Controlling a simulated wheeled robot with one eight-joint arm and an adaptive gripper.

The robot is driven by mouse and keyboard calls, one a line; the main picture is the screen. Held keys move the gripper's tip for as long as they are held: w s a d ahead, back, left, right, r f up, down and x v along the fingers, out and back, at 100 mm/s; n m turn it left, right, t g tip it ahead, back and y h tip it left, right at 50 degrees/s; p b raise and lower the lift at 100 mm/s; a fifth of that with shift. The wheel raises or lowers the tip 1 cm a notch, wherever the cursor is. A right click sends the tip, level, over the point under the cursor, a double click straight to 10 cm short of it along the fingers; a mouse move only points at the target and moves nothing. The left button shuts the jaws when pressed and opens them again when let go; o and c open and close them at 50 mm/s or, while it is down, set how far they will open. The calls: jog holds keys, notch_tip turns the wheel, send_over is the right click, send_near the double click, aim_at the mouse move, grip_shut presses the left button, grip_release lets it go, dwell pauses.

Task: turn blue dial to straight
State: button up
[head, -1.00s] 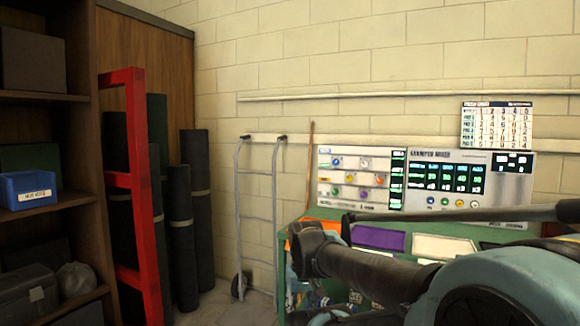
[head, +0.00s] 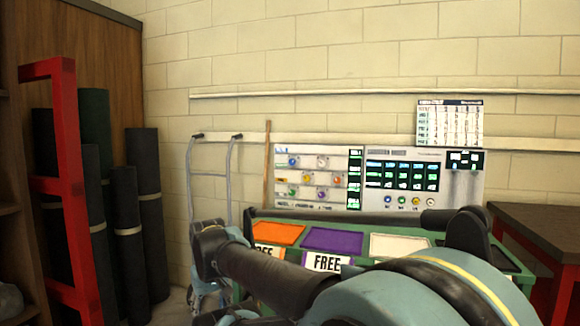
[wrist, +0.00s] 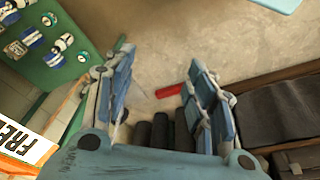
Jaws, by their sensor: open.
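A wall panel (head: 346,150) stands at the back of the green bench in the head view. A small blue dial (head: 293,161) appears at its upper left, among several coloured knobs. Another small blue knob (head: 388,200) sits in the panel's lower row. Which way the dials point is too small to tell. My gripper (wrist: 160,62) is open and empty in the wrist view, with its two blue fingers apart. It faces away from the panel, towards the floor and dark rolls. My arm crosses the lower head view in front of the bench.
The green bench (head: 360,228) holds orange (head: 276,233), purple (head: 332,241) and white (head: 398,246) trays. A hand truck (head: 211,180) leans at the wall left of it. A red frame (head: 68,190) and dark rolls stand further left. A brown table (head: 548,230) is at right.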

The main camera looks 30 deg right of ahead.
aim_at(291, 162)
jog(key=w+d+r+n+t+h, duration=0.1)
jog(key=w+d+r+t+h, duration=0.35)
jog(key=w+d+r, duration=1)
jog(key=w+d+r+n+t+h, duration=0.1)
jog(key=w+d+r+h, duration=0.6)
jog(key=w+d+r, duration=0.8)
jog(key=w+d+n+t, duration=0.1)
jog(key=w+d+n, duration=0.1)
jog(key=w+d, duration=0.6)
jog(key=w+d+n+t+h, duration=0.1)
jog(key=w+d+n, duration=0.1)
jog(key=w+d, duration=0.7)
jog(key=w+d+r+n+t+h, duration=0.1)
jog(key=w+d+n+t, duration=0.1)
jog(key=w+d, duration=0.6)
jog(key=shift+w+d, duration=0.15)
jog(key=shift+d, duration=1)
jog(key=shift+w+d, duration=0.15)
jog(key=shift+d, duration=1)
jog(key=c, duration=1.1)
jog(key=shift+d+r, duration=0.1)
